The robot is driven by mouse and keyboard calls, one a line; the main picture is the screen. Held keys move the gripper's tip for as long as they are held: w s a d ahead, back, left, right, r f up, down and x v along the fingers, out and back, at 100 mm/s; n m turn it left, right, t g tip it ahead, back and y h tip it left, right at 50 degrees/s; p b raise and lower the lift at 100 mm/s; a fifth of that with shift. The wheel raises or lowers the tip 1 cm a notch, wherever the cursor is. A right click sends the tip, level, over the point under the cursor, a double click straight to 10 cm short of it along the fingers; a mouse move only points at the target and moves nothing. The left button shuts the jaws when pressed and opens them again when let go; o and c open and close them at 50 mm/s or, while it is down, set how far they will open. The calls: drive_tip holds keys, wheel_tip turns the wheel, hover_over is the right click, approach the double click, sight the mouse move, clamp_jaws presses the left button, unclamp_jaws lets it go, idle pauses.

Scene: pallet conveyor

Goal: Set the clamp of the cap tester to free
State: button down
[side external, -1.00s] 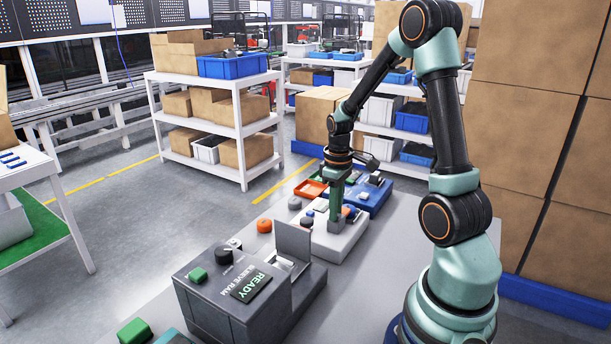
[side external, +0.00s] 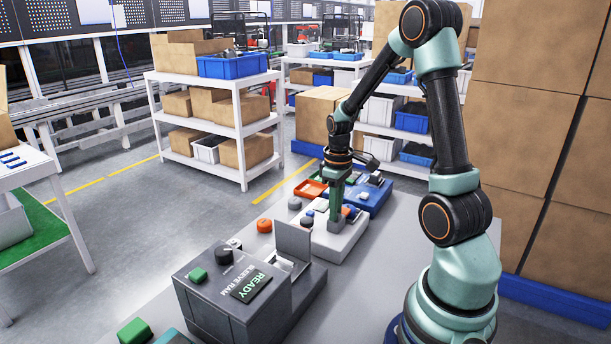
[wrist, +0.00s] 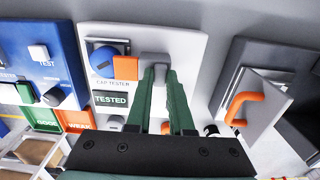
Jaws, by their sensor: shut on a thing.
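The cap tester (wrist: 192,62) is a white panel in the wrist view. It bears a blue round part, an orange square and a dark display (wrist: 111,99) reading TESTED. My gripper (wrist: 160,68), with two green fingers, is shut on a grey block-like part (wrist: 153,58) at the panel's upper middle. I cannot tell for sure that this part is the clamp, or its setting. The fingers hide some of the panel below it. In the side external view the cap tester (side external: 345,240) lies under my gripper (side external: 335,215), which points down onto it.
A blue unit (wrist: 62,50) labelled TEST stands left of the cap tester in the wrist view. A grey unit with an orange handle (wrist: 243,106) stands right. The dark grey sleeve ram machine (side external: 205,300), reading READY, is nearer the side external camera.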

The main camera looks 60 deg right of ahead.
idle(0.3)
drive_tip(key=shift+a, duration=1.95)
drive_tip(key=c, duration=0.8)
unclamp_jaws()
wheel_tip(320, 180, up, 12)
drive_tip(key=shift+r, duration=0.1)
